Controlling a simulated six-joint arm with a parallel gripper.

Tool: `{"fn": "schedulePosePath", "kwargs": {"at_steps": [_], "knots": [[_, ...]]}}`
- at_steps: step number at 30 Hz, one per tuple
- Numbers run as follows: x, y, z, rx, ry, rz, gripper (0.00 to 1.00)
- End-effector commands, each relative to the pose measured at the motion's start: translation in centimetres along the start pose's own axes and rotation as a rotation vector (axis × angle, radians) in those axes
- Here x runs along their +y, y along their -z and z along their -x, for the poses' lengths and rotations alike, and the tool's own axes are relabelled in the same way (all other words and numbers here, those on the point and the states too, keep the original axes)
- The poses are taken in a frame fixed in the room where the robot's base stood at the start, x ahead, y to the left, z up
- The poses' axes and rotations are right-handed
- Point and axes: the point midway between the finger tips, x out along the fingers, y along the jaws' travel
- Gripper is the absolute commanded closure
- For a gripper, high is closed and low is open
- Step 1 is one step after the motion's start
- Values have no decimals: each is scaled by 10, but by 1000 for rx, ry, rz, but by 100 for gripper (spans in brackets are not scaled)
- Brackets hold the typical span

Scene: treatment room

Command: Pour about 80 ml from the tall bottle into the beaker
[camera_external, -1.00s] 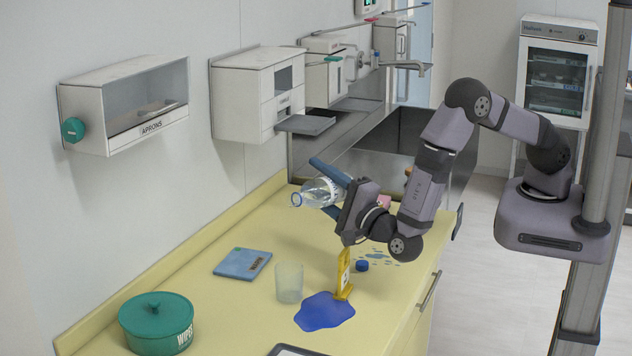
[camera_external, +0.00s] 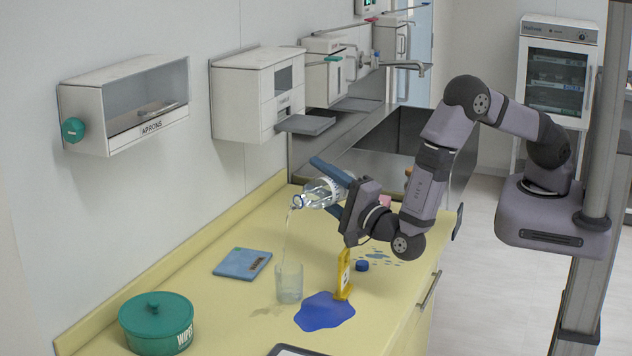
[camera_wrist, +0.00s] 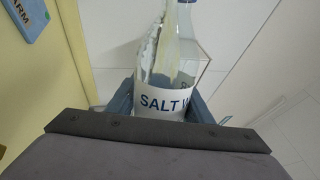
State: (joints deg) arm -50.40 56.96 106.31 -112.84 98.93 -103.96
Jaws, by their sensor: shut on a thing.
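My gripper (camera_external: 336,190) is shut on the clear tall bottle (camera_external: 316,194), which is tipped with its open mouth to the left, above the counter. In the wrist view the bottle (camera_wrist: 160,75) has a white label with blue letters reading "SALT" and part of another word. A thin stream runs from the mouth down to the beaker (camera_external: 289,284). The clear beaker stands upright on the yellow counter (camera_external: 225,320) and holds some liquid; the exact level is hard to read.
A yellow sign (camera_external: 343,275) stands close to the right of the beaker, beside a blue puddle shape (camera_external: 324,312). A blue cap (camera_external: 362,265) and droplets lie behind. A blue packet (camera_external: 242,263) and a green wipes tub (camera_external: 156,325) are to the left.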

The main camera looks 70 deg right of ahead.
Motion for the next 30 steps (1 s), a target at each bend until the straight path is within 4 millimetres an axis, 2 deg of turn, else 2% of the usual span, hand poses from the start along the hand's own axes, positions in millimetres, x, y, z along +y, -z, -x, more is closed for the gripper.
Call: {"fn": "schedulePosePath", "kwargs": {"at_steps": [30], "knots": [[-2, 20, 2, -9, 0, 32, 82]]}}
